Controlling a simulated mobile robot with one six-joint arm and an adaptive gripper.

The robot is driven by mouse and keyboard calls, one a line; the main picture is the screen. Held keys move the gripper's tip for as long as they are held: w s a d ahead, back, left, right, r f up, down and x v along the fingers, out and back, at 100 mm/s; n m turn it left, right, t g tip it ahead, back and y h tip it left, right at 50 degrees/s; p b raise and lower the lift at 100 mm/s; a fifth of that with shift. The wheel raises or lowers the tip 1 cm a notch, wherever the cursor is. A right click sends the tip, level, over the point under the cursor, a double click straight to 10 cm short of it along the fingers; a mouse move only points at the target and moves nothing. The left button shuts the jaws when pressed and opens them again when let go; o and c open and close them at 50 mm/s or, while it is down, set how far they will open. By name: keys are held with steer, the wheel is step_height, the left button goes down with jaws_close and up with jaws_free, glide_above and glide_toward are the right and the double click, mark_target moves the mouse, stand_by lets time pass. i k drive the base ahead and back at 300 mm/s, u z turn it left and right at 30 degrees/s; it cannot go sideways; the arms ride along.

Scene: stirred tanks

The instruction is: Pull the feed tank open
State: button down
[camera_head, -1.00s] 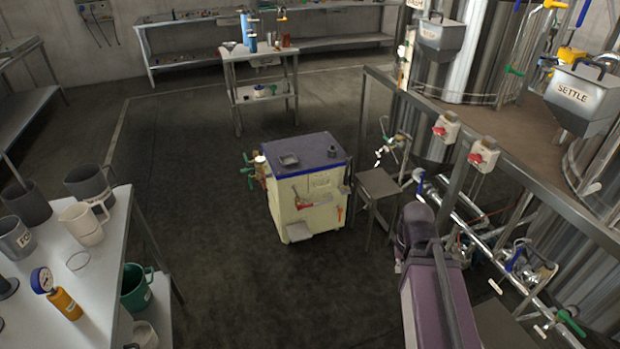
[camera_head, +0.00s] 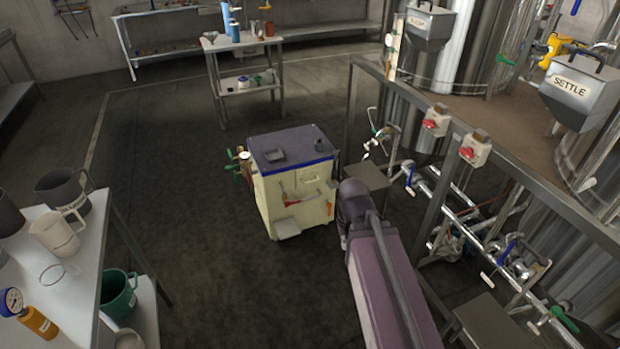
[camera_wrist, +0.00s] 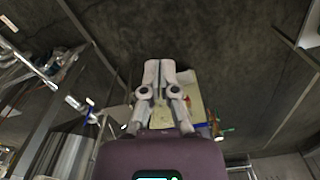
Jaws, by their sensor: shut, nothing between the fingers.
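No label reading feed is legible, so I cannot tell for sure which vessel is the feed tank. A steel hopper marked SETTLE (camera_head: 577,92) is mounted at the right, before a tall steel tank. Another steel hopper (camera_head: 428,27) with a small label hangs farther back. A cream cabinet (camera_head: 290,195) with a blue-edged dark top and a red-handled part on its front stands on the floor. My gripper (camera_wrist: 160,68) is shut and empty in the wrist view, with the cream cabinet (camera_wrist: 188,95) behind it, apart from it as far as I see. In the head view my gripper is hidden.
A grey frame (camera_head: 400,85) with red switches (camera_head: 435,120) and pipework runs along the right. A small stand (camera_head: 365,175) is beside the cabinet. A table with mugs (camera_head: 75,265) is at the left. Dark floor between is clear. A trolley (camera_head: 243,75) stands behind.

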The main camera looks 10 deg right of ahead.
mark_target(307, 176)
steer(key=k, duration=0.65)
steer(key=u, duration=0.2)
steer(key=i, duration=1.55)
steer(key=z, duration=0.25)
